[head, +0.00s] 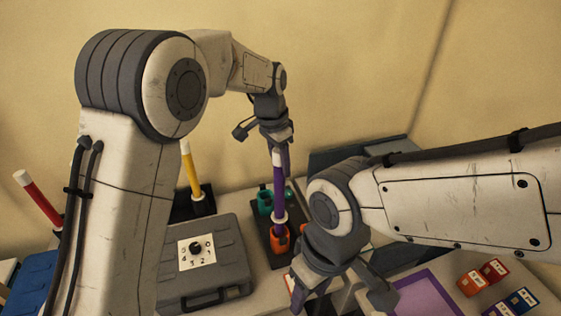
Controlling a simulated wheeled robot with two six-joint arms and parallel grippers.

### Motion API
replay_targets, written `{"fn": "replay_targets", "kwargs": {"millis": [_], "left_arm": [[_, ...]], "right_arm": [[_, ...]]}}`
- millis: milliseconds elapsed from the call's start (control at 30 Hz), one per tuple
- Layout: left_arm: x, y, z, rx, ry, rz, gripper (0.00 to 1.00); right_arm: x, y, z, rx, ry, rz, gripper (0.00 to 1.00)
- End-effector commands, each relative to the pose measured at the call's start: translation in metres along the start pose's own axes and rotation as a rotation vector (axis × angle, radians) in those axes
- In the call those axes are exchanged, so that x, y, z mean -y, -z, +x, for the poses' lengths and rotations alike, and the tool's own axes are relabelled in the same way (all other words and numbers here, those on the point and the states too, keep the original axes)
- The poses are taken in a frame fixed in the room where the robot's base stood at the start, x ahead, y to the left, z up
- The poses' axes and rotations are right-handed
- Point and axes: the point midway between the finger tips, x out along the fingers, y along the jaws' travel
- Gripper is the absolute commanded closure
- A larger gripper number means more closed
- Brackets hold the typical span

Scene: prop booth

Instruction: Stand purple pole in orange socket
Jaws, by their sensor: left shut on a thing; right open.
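The purple pole (278,190) stands close to upright, with a white band near its top and a white ring low down. My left gripper (277,152) is shut on its upper part. The orange socket (279,240) sits on a dark base (261,249). The pole's lower end meets the socket in this view, but I cannot tell how deep it sits inside. My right gripper (340,298) is open and empty, in front and to the right of the socket.
Teal sockets (265,202) share the dark base behind the orange one. A grey case (205,277) with a dial stands left. A yellow pole (190,170) and a red pole (38,199) stand farther left. A purple panel (428,296) and small coloured cards (494,270) lie right.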

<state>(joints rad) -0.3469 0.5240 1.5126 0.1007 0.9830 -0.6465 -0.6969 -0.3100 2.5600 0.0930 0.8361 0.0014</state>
Motion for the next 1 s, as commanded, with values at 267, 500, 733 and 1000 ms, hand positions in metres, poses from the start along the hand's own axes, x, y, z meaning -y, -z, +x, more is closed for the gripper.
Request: {"fn": "replay_targets", "kwargs": {"millis": [267,500,733,1000], "left_arm": [[0.0,-0.002,0.013,-0.001,0.0,0.0,1.0],[0.0,-0.003,0.022,0.0,-0.001,0.0,1.0],[0.0,-0.005,0.031,0.0,-0.001,0.0,1.0],[0.0,-0.006,0.042,-0.001,0.0,0.0,1.0]], "right_arm": [[-0.001,-0.001,0.009,0.0,0.0,0.0,0.5],[-0.001,-0.001,0.015,0.0,0.0,0.0,0.5],[-0.002,-0.001,0.021,0.0,0.0,0.0,0.5],[-0.002,-0.002,0.028,0.0,0.0,0.0,0.5]]}}
